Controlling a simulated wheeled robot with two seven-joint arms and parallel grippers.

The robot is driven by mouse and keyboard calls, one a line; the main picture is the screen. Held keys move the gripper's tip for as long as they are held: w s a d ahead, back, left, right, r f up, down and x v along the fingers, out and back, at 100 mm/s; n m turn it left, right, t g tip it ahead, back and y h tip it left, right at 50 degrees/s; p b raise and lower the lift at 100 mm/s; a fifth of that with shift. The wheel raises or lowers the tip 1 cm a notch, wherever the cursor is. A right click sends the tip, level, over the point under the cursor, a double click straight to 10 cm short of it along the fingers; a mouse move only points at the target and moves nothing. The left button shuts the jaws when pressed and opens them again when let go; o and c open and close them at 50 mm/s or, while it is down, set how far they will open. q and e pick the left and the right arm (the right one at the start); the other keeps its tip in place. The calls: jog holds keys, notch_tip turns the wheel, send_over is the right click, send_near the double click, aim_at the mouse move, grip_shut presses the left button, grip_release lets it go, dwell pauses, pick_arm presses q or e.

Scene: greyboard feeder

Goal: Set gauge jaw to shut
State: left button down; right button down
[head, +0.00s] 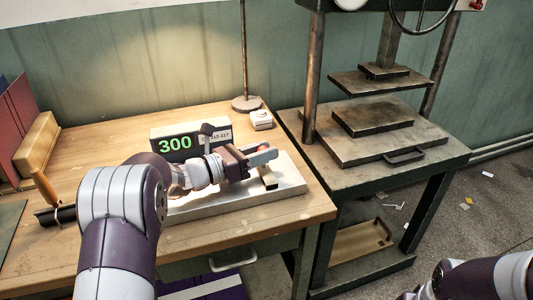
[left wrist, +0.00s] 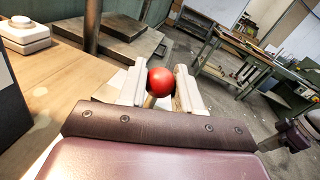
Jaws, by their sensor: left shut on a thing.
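The gauge stands on the wooden table, with a pale flat base (head: 292,186) and a dark display (head: 176,144) that reads 300 in green. My left gripper (left wrist: 163,88) is shut on the red knob, one pale finger on each side. In the head view my left gripper (head: 264,155) is over the base's right part, and hides much of the gauge. The position of the gauge jaw cannot be told.
A small white box with a button (head: 261,120) and a lamp stand (head: 246,103) are behind the gauge. A dark metal press (head: 370,140) stands right of the table. A wooden-handled tool (head: 46,190) and folders (head: 18,122) are at the left. My right arm is at bottom right.

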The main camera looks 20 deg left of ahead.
pick_arm(q)
jog(key=c, duration=0.8)
grip_release()
jog(key=shift+a, duration=0.1)
jog(key=v, duration=1.2)
jog(key=shift+s+a, duration=0.25)
jog(key=shift+s, duration=0.05)
